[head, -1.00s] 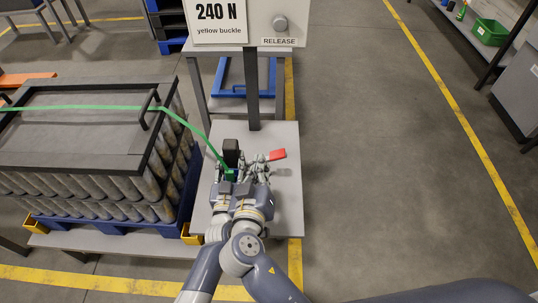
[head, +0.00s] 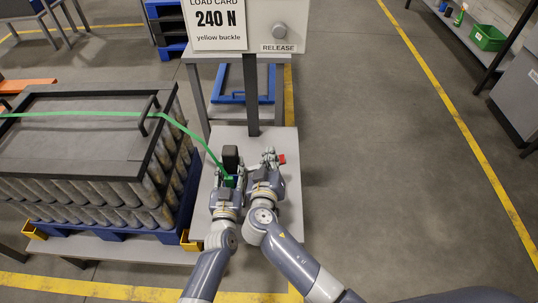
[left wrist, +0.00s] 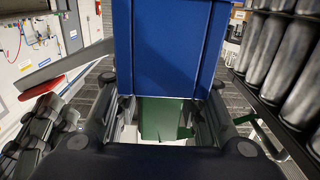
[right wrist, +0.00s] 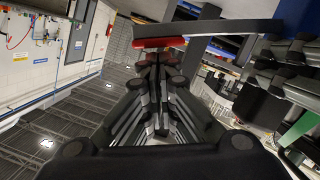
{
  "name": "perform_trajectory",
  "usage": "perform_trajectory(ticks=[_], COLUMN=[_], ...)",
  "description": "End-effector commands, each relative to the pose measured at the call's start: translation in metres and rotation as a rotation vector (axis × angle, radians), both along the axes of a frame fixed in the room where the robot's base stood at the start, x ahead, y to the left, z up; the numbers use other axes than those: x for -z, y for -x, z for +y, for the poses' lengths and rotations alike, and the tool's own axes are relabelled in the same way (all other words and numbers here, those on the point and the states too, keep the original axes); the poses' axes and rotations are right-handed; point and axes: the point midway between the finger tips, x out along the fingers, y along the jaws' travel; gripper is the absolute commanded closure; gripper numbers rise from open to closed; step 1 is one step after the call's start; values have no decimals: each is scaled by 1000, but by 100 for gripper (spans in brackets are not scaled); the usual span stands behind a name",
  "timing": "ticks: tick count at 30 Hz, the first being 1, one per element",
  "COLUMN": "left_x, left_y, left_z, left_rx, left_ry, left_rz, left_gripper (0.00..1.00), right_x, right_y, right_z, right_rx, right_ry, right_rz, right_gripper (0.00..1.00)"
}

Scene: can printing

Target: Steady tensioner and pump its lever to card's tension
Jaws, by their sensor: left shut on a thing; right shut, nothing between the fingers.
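The tensioner (head: 230,158) stands upright on the grey stand, a dark block in the head view, with the green strap (head: 190,131) running down to it. My left gripper (head: 228,182) is shut on the tensioner's lower part, where green (left wrist: 165,118) shows between the fingers below a blue face. The lever's red grip (head: 282,159) lies right of the tensioner; it also shows in the right wrist view (right wrist: 160,43) on a grey bar. My right gripper (head: 269,158) is shut and empty beside the red grip; contact cannot be told. The load card (head: 217,25) reads 240 N, yellow buckle.
A crate of cans (head: 90,150) under a dark lid, on a blue pallet, stands close on the left. Bare stand top (head: 278,215) lies at the right, with open floor beyond.

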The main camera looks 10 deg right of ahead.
Motion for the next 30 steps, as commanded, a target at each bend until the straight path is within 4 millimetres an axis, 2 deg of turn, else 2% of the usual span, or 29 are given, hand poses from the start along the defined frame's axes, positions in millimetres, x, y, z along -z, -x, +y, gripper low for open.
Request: perform_trajectory(ticks=[8, 19, 23, 30], left_x=[0, 0, 0, 0], left_y=[0, 0, 0, 0], left_z=[0, 0, 0, 1], left_rx=[0, 0, 0, -1], left_ry=[0, 0, 0, 1], left_rz=[0, 0, 0, 0], left_gripper=[100, 100, 100, 100], right_x=[1, 33, 44, 46], right_y=[0, 5, 5, 5], right_z=[0, -24, -30, -31], right_rx=[0, 2, 2, 2], right_ry=[-5, -257, -266, -264], right_rz=[0, -34, -35, -35], right_gripper=[100, 100, 100, 100])
